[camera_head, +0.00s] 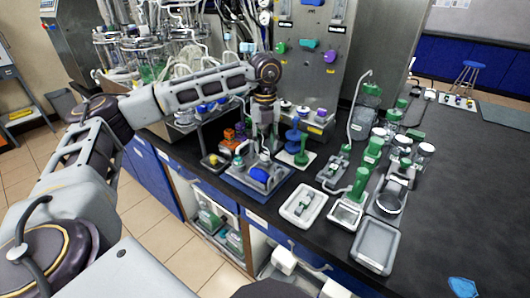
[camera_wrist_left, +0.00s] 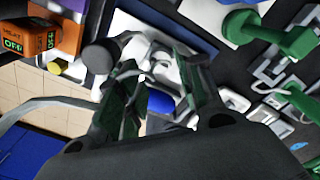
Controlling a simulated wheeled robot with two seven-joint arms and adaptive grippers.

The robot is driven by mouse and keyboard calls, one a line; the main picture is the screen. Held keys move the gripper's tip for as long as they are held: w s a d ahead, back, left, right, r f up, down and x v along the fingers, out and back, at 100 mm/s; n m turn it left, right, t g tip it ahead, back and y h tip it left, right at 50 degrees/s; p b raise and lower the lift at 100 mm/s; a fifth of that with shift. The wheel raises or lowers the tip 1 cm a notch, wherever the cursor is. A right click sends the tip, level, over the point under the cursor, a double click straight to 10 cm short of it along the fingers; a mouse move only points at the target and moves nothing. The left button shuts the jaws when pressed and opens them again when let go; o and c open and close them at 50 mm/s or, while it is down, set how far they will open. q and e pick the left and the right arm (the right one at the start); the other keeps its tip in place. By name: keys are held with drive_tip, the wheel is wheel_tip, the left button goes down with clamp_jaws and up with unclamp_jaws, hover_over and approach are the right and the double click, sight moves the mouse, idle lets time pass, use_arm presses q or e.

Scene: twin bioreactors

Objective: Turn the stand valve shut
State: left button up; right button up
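The stand valve, a white and metal fitting with a blue part (camera_head: 259,173), stands on a blue tray (camera_head: 236,184) near the front edge of the bench. My left gripper (camera_head: 264,150) points down just above and behind it. In the left wrist view the blue part (camera_wrist_left: 160,103) and white fittings show between the two fingers of the left gripper (camera_wrist_left: 160,95). The fingers are apart, one on each side. I cannot tell whether either finger touches the valve, and the fingers hide parts of it. My right gripper is not in view.
A blue stacked piece (camera_head: 293,136) and a green piece (camera_head: 302,157) stand right. White trays (camera_head: 303,205) and green-topped fittings crowd further right. The far-right bench is mostly clear.

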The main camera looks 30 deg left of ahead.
sight(265, 154)
use_arm(q)
wheel_tip(265, 154, down, 3)
drive_tip(key=shift+f, duration=0.75)
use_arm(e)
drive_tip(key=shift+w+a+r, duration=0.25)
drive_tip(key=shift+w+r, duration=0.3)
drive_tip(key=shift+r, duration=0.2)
use_arm(q)
drive_tip(key=c, duration=0.8)
drive_tip(key=shift+o, duration=0.2)
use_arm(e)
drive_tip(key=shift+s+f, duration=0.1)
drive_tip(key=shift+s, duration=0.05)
